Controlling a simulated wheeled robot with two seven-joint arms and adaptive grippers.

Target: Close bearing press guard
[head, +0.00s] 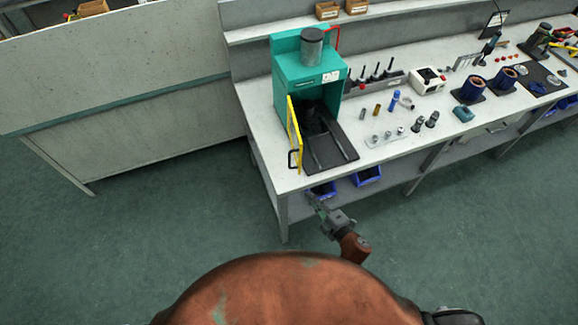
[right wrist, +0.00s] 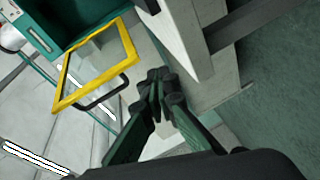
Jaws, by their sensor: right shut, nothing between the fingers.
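The bearing press (head: 308,75) is a teal machine on the left end of the workbench. Its guard (head: 294,133) is a yellow-framed panel with a black handle, swung out from the press's left side, so it stands open. In the right wrist view the guard (right wrist: 128,42) shows its yellow frame, clear pane and black handle (right wrist: 103,93). My right gripper (head: 314,202) is below the bench's front edge, to the right of and lower than the guard handle. In the right wrist view its fingers (right wrist: 160,84) are together, empty, and apart from the handle. My left gripper is not in view.
The workbench (head: 262,150) has its front left corner and leg close to my right gripper. Blue bins (head: 367,176) sit under the bench top. Small parts and a white box (head: 428,81) stand to the right of the press. A grey partition (head: 120,75) stands left; the floor between is clear.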

